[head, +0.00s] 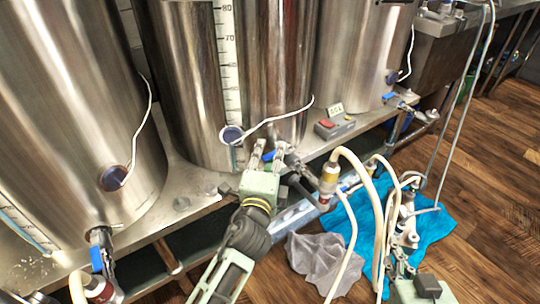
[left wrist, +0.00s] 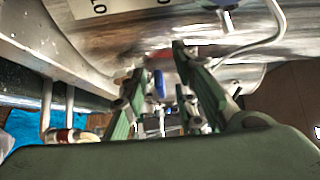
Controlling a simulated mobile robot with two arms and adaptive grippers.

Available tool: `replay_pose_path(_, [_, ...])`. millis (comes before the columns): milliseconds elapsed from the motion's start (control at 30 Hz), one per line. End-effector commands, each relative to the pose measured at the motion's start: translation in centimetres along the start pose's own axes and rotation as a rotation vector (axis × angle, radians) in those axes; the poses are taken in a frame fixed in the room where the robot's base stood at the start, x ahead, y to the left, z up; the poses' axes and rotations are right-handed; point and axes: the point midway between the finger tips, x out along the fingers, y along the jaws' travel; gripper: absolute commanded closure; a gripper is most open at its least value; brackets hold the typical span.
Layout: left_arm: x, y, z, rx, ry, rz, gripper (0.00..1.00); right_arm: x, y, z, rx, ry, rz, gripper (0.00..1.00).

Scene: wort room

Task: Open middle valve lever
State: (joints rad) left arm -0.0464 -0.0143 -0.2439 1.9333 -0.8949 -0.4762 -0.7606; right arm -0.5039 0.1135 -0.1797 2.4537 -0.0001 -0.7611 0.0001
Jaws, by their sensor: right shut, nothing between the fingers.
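The middle steel tank (head: 190,80) has a valve with a blue lever (head: 268,156) low on its front. My left gripper (head: 263,152) reaches to this lever from the front. In the left wrist view the blue lever (left wrist: 159,84) shows between the two spread fingers (left wrist: 160,62), with no clear grip on it. The exact gap from finger to lever cannot be told. My right gripper (head: 408,212) is shut and empty, low at the right, apart from the valve and close to the hoses.
Similar tanks stand left (head: 70,90) and right (head: 355,60), each with a blue-levered valve. Pale hoses (head: 360,185) with brass fittings hang by the middle valve. A grey cloth (head: 318,258) and blue cloth (head: 432,228) lie on the wooden floor. A small control box (head: 335,126) sits on the ledge.

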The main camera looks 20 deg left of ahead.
Motion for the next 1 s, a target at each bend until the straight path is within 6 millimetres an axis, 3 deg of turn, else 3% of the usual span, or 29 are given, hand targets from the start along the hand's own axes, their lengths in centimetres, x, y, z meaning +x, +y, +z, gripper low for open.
replay_pose_path(100, [-0.01, 0.0, 0.01, 0.0, 0.0, 0.0, 0.73, 0.01, -0.01, 0.0, 0.0, 0.0, 0.0, 1.0])
replay_pose_path(400, [-0.03, 0.0, 0.01, 0.0, 0.0, 0.0, 1.0, 0.02, -0.03, 0.03, 0.0, -0.001, 0.0, 1.0])
replay_pose_path(1000, [0.08, 0.1, 0.12, 0.001, -0.008, 0.001, 1.0, 0.05, -0.06, 0.03, 0.003, 0.001, -0.001, 1.0])
